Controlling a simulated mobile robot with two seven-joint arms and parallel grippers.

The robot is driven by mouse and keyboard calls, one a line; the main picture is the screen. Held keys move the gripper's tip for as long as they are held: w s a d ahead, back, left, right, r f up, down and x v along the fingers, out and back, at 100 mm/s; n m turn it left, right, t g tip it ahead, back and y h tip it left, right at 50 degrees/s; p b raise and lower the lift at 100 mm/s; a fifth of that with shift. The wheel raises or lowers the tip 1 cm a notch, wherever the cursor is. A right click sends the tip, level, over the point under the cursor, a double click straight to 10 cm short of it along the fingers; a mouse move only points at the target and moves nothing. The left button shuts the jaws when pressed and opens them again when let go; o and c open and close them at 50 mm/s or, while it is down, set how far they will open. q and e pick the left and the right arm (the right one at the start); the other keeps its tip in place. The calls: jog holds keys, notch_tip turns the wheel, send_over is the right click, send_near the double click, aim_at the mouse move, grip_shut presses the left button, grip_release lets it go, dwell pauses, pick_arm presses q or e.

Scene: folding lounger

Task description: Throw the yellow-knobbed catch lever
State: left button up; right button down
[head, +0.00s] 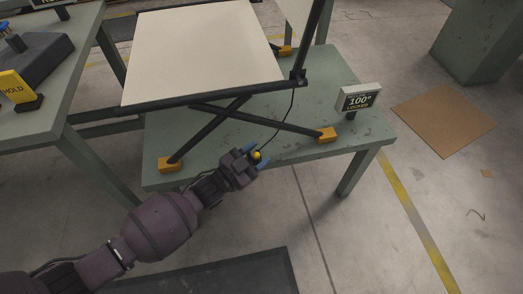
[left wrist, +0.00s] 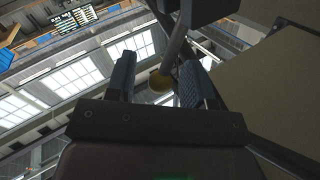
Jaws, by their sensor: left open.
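The yellow knob (head: 256,155) of the catch lever shows at the front edge of the green table, below the lounger's crossed legs. My left gripper (head: 258,156) is open, with its blue fingertips on either side of the knob. In the left wrist view, the knob (left wrist: 160,81) sits between the two fingers of the gripper (left wrist: 157,80), closer to the right one, at the end of a grey lever rod (left wrist: 176,45). I cannot tell whether a finger touches it. The lounger's cream panel (head: 200,50) lies above on a dark frame. My right gripper is not in view.
A small display (head: 358,97) reading 100° and apparently LOCKED stands at the right of the green table (head: 350,140). Orange feet (head: 327,135) hold the lounger's crossed legs. A yellow HOLD sign (head: 17,87) stands on the left table. A dark thin cable runs down near the knob.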

pick_arm(q)
jog(key=shift+x, duration=0.85)
grip_shut()
